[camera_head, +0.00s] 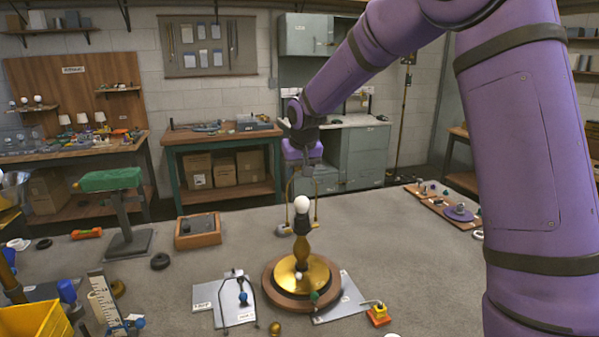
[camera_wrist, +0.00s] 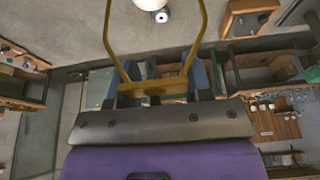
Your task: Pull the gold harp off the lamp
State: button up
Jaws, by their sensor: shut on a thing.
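The lamp stands upright on the table, with a round brown and gold base (camera_head: 302,278), a gold stem (camera_head: 302,247), a dark socket (camera_head: 301,222) and a white bulb (camera_head: 302,203). The gold harp (camera_head: 317,212) has its legs on both sides of the bulb; I cannot tell whether their lower ends touch the lamp. My gripper (camera_head: 304,178) is above the bulb, shut on the top of the harp. In the wrist view, my gripper (camera_wrist: 158,90) grips the harp's crosspiece, and the harp's legs (camera_wrist: 113,45) spread away past the bulb (camera_wrist: 150,4).
A dark wire frame (camera_head: 250,300) rests on a pale plate (camera_head: 212,304) left of the base, and another plate (camera_head: 340,303) lies to its right. A small wooden box (camera_head: 198,232) and a green-topped stand (camera_head: 125,215) are at left.

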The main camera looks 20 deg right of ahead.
dwell(0.3)
jog(key=shift+r, duration=2.65)
jog(key=shift+r, duration=2.5)
jog(key=shift+r, duration=1.8)
